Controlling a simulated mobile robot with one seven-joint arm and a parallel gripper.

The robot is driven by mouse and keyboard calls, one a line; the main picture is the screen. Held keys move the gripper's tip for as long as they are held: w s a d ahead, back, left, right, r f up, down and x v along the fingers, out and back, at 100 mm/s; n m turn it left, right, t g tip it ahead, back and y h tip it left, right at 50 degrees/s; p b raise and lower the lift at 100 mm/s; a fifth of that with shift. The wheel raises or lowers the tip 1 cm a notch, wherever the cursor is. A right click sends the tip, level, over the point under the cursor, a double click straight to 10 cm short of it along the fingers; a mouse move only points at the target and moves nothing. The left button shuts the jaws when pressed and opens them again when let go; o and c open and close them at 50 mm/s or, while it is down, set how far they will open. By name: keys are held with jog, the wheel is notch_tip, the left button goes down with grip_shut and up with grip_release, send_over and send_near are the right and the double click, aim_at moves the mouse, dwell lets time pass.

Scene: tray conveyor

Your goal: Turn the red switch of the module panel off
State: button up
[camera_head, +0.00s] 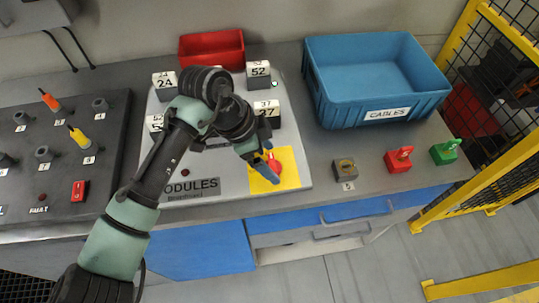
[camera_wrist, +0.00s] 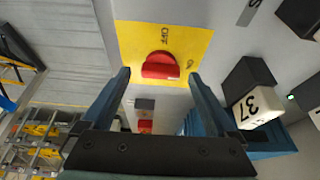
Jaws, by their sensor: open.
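The red switch (camera_head: 274,165) sits on a yellow plate (camera_head: 289,179) at the lower right corner of the pale module panel (camera_head: 225,185). In the wrist view the red switch (camera_wrist: 160,66) lies ahead, between the fingertips in the picture. Its bar lies across the picture, its right end towards the second marking, which looks like ON; OFF is printed above it. My gripper (camera_wrist: 160,76) is open and empty, its fingers either side of the switch in view. In the head view my gripper (camera_head: 262,170) is over the yellow plate and partly hides the switch. Contact cannot be told.
A blue CABLES bin (camera_head: 375,90) and a red bin (camera_head: 211,50) are behind. A dark panel (camera_head: 50,160) is left. Small red (camera_head: 398,160) and green (camera_head: 445,151) parts lie right.

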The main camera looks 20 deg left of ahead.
jog(key=shift+d+f, duration=0.1)
jog(key=shift+f, duration=0.2)
jog(key=c, duration=1.4)
jog(key=shift+o, duration=0.2)
